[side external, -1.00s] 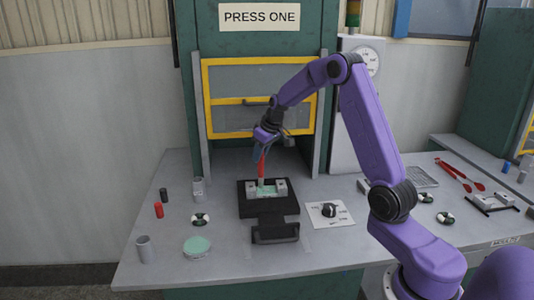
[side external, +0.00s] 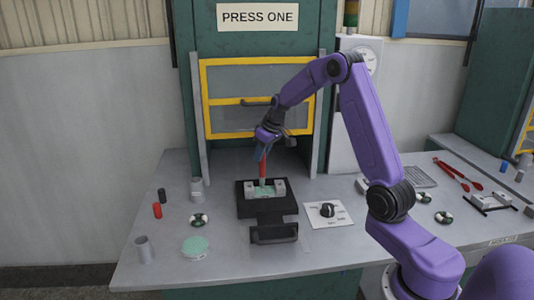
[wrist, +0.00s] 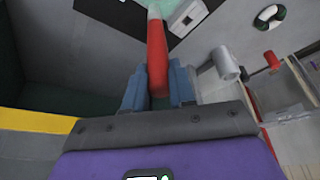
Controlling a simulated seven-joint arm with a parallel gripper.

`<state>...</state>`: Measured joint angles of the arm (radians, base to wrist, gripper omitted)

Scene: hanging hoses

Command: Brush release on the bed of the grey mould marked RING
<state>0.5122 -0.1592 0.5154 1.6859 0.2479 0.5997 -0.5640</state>
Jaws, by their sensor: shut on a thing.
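My gripper (side external: 265,153) is shut on the red handle of a brush (side external: 263,168), which points down. In the wrist view the blue fingers of my gripper (wrist: 158,88) close on the red brush handle (wrist: 156,52) from both sides. The grey mould (side external: 280,187) sits on a black plate in front of the press, with pale green on its bed. The brush's lower end is at the bed; whether it touches I cannot tell. The mould also shows in the wrist view (wrist: 190,16), partly cut off. No RING mark is legible.
A round pale green dish (side external: 196,246) stands front left. Grey cups (side external: 143,247), a red cylinder (side external: 157,211) and a green-and-white ring (side external: 198,220) lie left. The black plate (side external: 247,208) has a front handle (side external: 274,233). The yellow-framed press guard (side external: 205,100) stands behind.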

